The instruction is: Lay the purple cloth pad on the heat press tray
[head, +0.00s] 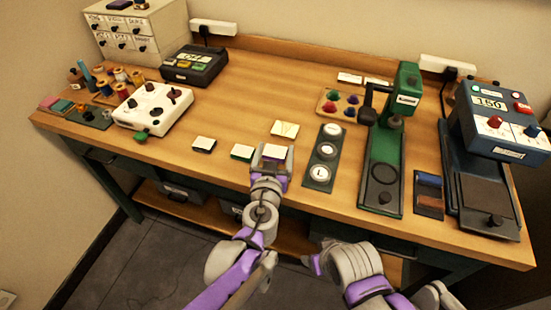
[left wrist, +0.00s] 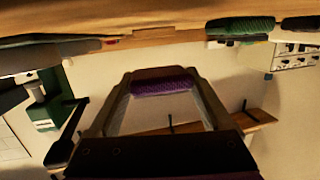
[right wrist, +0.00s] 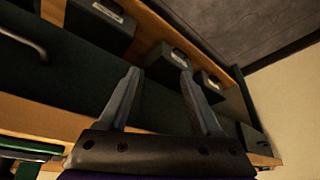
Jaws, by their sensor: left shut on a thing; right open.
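The purple cloth pad (left wrist: 163,86) shows purple between my left gripper's fingertips in the left wrist view. My left gripper (head: 272,155) is shut on it near the table's front edge; in the head view a cream-topped piece (head: 275,151) shows between the fingers. The heat press (head: 500,125) is a blue box with a 150 display at the far right. Its dark tray (head: 482,197) lies in front, well to the right of my left gripper, and looks bare. My right gripper (right wrist: 160,78) is open and empty, facing the drawer fronts below the tabletop.
A green-based pad (head: 242,152) and a dark-based one (head: 204,144) lie left of my left gripper. A plate with round dies (head: 324,157), a green press (head: 383,175) and a small two-section tray (head: 429,193) stand between that gripper and the heat press.

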